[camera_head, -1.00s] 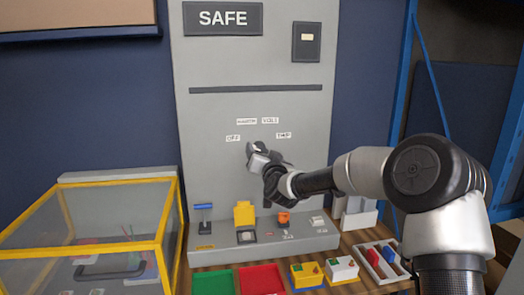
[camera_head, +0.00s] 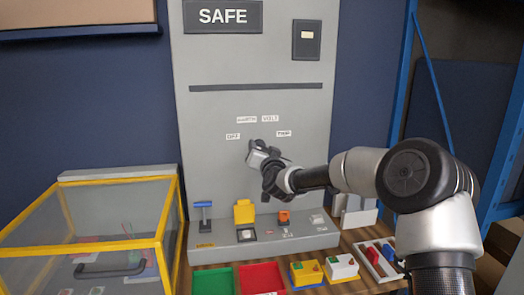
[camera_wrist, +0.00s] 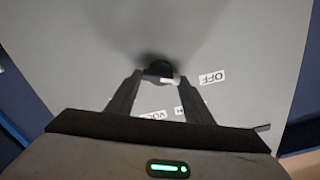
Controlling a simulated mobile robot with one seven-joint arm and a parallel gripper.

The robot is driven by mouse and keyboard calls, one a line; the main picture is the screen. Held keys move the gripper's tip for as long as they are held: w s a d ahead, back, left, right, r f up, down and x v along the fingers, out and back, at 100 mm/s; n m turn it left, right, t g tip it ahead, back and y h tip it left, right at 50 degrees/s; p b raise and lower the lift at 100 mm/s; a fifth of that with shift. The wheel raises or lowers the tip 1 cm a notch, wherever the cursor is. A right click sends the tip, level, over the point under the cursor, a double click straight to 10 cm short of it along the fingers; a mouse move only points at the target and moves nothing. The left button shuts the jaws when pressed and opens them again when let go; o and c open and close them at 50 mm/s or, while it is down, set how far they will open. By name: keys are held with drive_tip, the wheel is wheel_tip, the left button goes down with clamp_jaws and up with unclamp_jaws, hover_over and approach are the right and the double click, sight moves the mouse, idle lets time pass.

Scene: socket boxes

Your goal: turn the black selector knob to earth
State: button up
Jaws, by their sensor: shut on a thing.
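The black selector knob (camera_wrist: 157,69) is on the grey panel (camera_wrist: 230,35) in the wrist view. It is dark and round, with a small pale mark at its lower right edge. My gripper (camera_wrist: 159,77) is shut on the knob, one finger on each side. In the head view my gripper (camera_head: 254,152) hides the knob. Around it are the labels OFF (camera_head: 233,137), a small blurred one (camera_head: 247,120), VOLT (camera_head: 270,119) and one at the right (camera_head: 284,133). OFF also shows at right in the wrist view (camera_wrist: 212,77). I cannot tell exactly which label the mark faces.
A SAFE sign (camera_head: 223,16) tops the panel. Below my gripper, a ledge carries a blue-topped lever (camera_head: 203,206), a yellow block (camera_head: 244,211) and an orange part (camera_head: 284,216). A yellow-framed clear box (camera_head: 85,240) stands left; green (camera_head: 212,281) and red (camera_head: 260,279) trays lie in front.

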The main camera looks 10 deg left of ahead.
drive_tip(key=shift+f, duration=0.15)
drive_tip(key=m+b, duration=0.2)
drive_tip(key=b, duration=0.1)
drive_tip(key=shift+f, duration=0.15)
drive_tip(key=m+b, duration=0.2)
drive_tip(key=b, duration=0.1)
drive_tip(key=shift+d+m, duration=0.1)
drive_tip(key=shift+m, duration=0.2)
drive_tip(key=m+b, duration=0.3)
drive_tip(key=shift+m+b, duration=0.35)
drive_tip(key=shift+m, duration=0.05)
drive_tip(key=o, duration=1.1)
drive_tip(key=shift+c, duration=0.2)
drive_tip(key=shift+d, duration=0.1)
